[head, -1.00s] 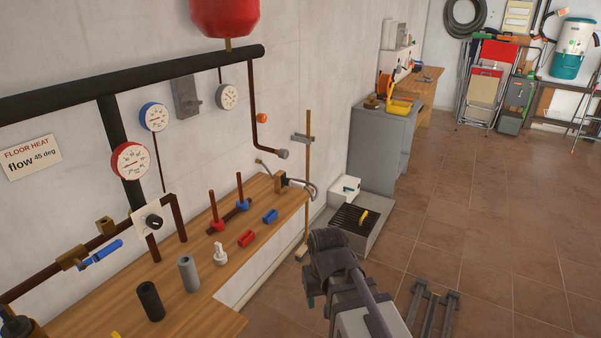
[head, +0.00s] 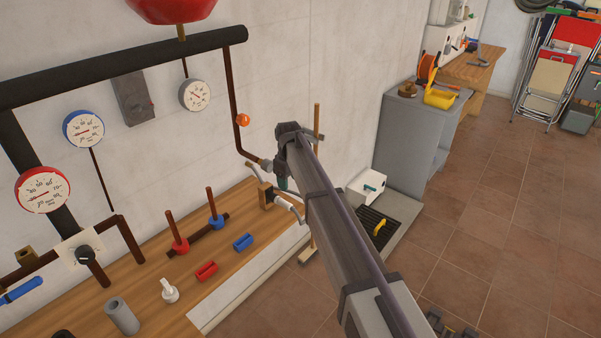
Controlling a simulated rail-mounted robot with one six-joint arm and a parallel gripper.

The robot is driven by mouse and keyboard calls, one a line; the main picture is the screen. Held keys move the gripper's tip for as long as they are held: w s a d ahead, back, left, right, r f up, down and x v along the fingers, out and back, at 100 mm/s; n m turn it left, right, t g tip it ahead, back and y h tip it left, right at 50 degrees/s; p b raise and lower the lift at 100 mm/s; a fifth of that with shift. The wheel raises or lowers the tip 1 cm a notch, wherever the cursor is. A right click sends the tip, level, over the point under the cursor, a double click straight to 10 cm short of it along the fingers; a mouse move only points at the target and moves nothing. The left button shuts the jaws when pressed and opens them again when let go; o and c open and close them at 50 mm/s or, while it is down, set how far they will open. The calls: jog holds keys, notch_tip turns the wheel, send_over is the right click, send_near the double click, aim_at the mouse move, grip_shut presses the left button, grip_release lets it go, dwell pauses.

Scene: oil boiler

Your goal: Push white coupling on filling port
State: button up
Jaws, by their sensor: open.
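A small white fitting (head: 169,290), which looks like the white coupling, stands on the wooden bench at lower left. A dark pipe with a grey end piece (head: 265,164) comes down the wall to just above the bench's far end. This may be the filling port, but I cannot be sure. My gripper (head: 283,183) is mostly hidden behind my wrist; only a small teal part shows below it. In the picture it is just right of the grey pipe end, well away from the white fitting. I see nothing held in it.
A wooden block with bent grey hoses (head: 266,195) is at the bench's far end, beside my arm. Red (head: 207,271) and blue (head: 243,242) cylinders and a grey cylinder (head: 122,317) are on the bench (head: 222,287).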

aim_at(289, 204)
jog(key=f+b, duration=1.1)
jog(key=shift+s+a, duration=0.2)
jog(key=shift+s, duration=0.1)
jog(key=shift+r, duration=0.15)
jog(key=shift+c, duration=0.3)
jog(key=c, duration=1)
jog(key=s+d, duration=0.1)
jog(key=d, duration=0.1)
jog(key=s+d, duration=0.2)
jog(key=shift+s+d, duration=0.1)
jog(key=shift+s, duration=0.05)
jog(key=r+p, duration=0.4)
jog(key=s+d+r+p, duration=0.1)
jog(key=r+p, duration=0.8)
jog(key=shift+s+d+r+p, duration=0.15)
jog(key=shift+d+r+p, duration=0.15)
jog(key=shift+r+p, duration=0.1)
